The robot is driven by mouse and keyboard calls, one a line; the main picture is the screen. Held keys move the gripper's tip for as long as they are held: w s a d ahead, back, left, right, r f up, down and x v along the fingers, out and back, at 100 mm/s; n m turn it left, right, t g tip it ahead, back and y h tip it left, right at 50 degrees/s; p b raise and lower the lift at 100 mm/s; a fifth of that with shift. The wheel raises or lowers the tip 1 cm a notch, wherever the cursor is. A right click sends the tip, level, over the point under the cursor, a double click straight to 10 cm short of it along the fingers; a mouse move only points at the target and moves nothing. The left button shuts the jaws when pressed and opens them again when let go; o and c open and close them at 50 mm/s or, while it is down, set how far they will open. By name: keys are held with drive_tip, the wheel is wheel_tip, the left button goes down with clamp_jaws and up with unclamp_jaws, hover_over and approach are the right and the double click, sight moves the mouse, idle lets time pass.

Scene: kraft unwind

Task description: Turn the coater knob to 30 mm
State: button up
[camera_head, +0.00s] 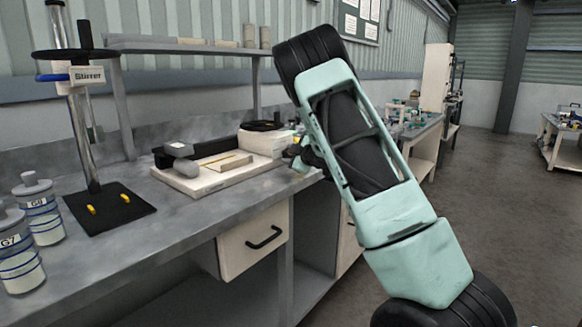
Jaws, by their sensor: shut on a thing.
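The coater (215,178) is a low white bench device with a flat bed, a dark and grey bar at its left, and a raised white housing (265,140) at its right end. My gripper (303,157) is at the right end of this housing, small and dark, partly covered by my pale green arm. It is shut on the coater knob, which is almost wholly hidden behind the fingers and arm. The knob's scale and setting cannot be read from this view.
A stirrer stand (90,150) with a black base stands left on the grey bench (165,225). Jars G7 (18,262) and G8 (40,212) are at the far left. A shelf (180,45) runs behind. Open floor lies right.

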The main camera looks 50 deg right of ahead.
drive_tip(key=shift+f+n+b, duration=0.25)
drive_tip(key=shift+n+b, duration=0.25)
drive_tip(key=shift+b, duration=0.35)
drive_tip(key=shift+r, duration=0.1)
drive_tip(key=o, duration=1)
drive_tip(key=shift+s, duration=0.1)
drive_tip(key=v, duration=1.7)
drive_tip(key=shift+s+a+f, duration=0.15)
drive_tip(key=shift+a+f, duration=0.05)
drive_tip(key=shift+a, duration=0.1)
